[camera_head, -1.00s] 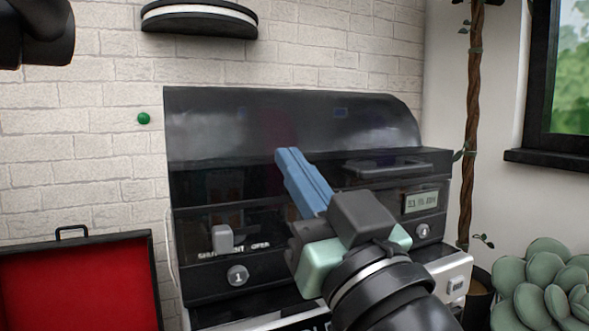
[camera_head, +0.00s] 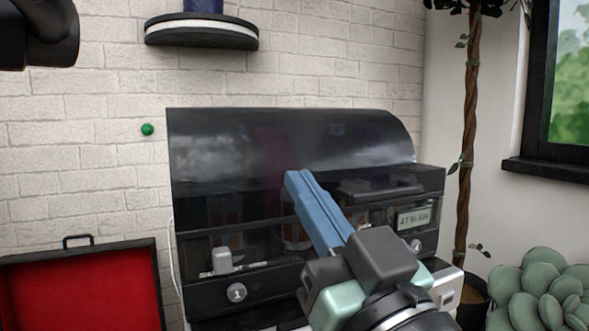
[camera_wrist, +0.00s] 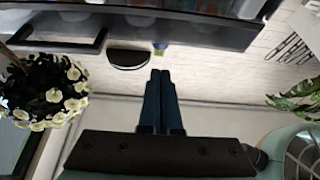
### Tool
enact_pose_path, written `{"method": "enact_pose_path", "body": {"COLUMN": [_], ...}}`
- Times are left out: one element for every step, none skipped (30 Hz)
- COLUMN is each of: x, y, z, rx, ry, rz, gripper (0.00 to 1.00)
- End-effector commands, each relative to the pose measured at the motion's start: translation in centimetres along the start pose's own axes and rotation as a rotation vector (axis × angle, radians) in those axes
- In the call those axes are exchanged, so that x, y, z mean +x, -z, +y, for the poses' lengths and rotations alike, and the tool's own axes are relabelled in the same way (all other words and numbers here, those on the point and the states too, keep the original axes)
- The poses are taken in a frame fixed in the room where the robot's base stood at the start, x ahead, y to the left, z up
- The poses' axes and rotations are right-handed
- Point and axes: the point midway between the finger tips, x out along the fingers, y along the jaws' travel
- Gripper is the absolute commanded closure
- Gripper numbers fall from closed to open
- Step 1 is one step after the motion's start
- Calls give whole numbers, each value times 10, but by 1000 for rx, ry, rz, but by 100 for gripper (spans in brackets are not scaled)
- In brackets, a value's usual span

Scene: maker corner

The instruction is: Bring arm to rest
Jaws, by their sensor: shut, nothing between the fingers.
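My gripper (camera_head: 296,180) is in front of the black machine in the head view, its blue fingers pressed together and pointing up and to the left. The fingers hold nothing. In the wrist view the two dark blue fingers (camera_wrist: 160,76) lie side by side with no object between them. The black machine (camera_head: 230,140) has a glossy dark hood, a small display at its right and a numbered round knob at its lower left. My gripper and wrist cover part of its front. I cannot tell whether the fingers touch it.
An open red-lined case (camera_head: 85,295) stands at the lower left. A dark round wall shelf (camera_head: 202,33) is above the machine. A green ball (camera_head: 147,130) is on the brick wall. A twisted-stem plant (camera_head: 469,130) and a leafy green plant (camera_head: 540,290) stand at the right, near the window (camera_head: 570,90).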

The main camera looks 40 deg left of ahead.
Motion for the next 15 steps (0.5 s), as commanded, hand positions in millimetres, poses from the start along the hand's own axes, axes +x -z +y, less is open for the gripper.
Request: {"method": "enact_pose_path", "body": {"x": [-13, -19, -26, -31, -35, -40, -43, -46, -49, -51, -52, -53, -54, -54, -54], "y": [-5, -6, -7, -8, -8, -10, -10, -10, -10, -11, -11, -11, -11, -11, -10], "z": [1, 1, 1, 0, 0, 0, 0, 0, 0, 0, 0, -1, -1, -1, -1], "rx": [-1, 1, 0, -1, -2, 0, -1, -2, -3, -3, -3, -2, -2, -2, -3], "ry": [-4, -3, -3, -3, -3, -2, -1, 0, 0, 0, 0, 1, 2, 2, 2], "rz": [-1, -1, 0, 1, 2, 2, 1, 2, 2, 2, 3, 3, 3, 4, 4], "gripper": [100, 100, 100, 100, 100, 100, 100, 100, 100, 100, 100, 100, 100, 100, 100]}}
